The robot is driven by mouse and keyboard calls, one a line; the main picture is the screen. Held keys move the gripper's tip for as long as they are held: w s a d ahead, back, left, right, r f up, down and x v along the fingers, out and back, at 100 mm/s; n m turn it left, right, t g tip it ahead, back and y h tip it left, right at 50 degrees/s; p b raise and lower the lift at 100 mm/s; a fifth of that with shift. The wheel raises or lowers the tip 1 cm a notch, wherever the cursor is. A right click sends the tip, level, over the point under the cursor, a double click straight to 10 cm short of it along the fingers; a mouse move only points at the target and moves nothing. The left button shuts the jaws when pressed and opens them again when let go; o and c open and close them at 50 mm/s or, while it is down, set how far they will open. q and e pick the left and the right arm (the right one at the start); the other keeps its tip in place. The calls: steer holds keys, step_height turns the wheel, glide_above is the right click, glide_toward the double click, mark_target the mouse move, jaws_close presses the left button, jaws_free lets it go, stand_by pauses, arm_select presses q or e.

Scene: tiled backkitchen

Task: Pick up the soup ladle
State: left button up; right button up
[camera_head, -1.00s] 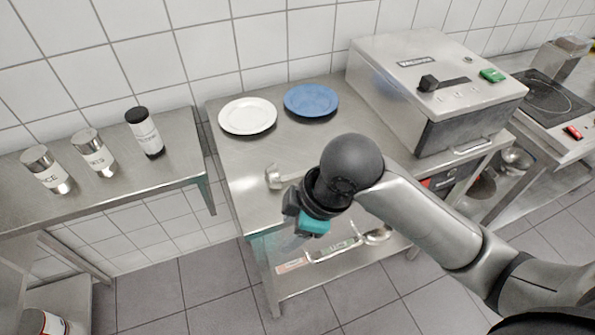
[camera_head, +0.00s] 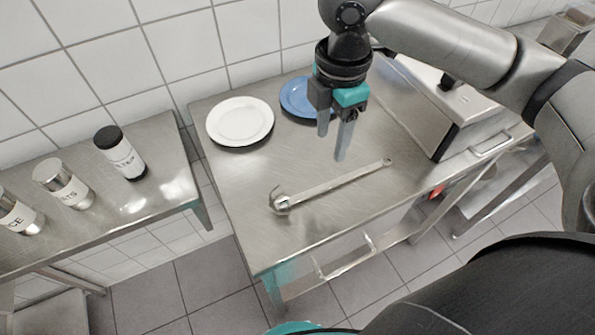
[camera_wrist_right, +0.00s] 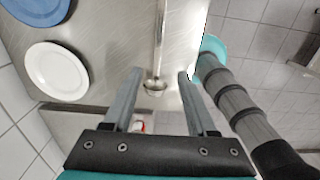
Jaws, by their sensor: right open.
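The soup ladle (camera_head: 335,184) lies on the steel table, its bowl (camera_head: 282,200) toward the front left and its long handle running to the back right. My right gripper (camera_head: 332,146) points down with its jaws open and empty, above the table and behind the ladle's handle in the head view. In the right wrist view the ladle's bowl (camera_wrist_right: 154,86) and handle show beyond and between the open fingertips (camera_wrist_right: 160,72), apart from them. My left gripper is not in view.
A white plate (camera_head: 240,121) and a blue plate (camera_head: 296,96) lie at the table's back. A steel appliance (camera_head: 430,110) stands at the right. A side shelf (camera_head: 150,190) at left holds a black-capped shaker (camera_head: 120,153) and other jars. The table (camera_head: 240,180) around the ladle is clear.

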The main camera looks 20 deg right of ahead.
steer(key=b, duration=0.1)
glide_above(327, 185)
steer(key=s, duration=0.1)
step_height(327, 185, down, 5)
steer(key=f, duration=0.2)
steer(key=f+b, duration=0.1)
steer(key=f, duration=0.1)
steer(key=shift+a+f, duration=0.1)
steer(key=shift+a, duration=0.3)
steer(key=shift+w+f, duration=0.1)
steer(key=shift+f, duration=0.3)
steer(key=f, duration=0.1)
steer(key=f+b, duration=0.1)
steer(key=f, duration=0.1)
steer(key=f+b, duration=0.1)
steer(key=shift+w+d+f, duration=0.25)
steer(key=shift+w+d, duration=0.1)
steer(key=shift+d, duration=0.05)
steer(key=shift+f, duration=0.25)
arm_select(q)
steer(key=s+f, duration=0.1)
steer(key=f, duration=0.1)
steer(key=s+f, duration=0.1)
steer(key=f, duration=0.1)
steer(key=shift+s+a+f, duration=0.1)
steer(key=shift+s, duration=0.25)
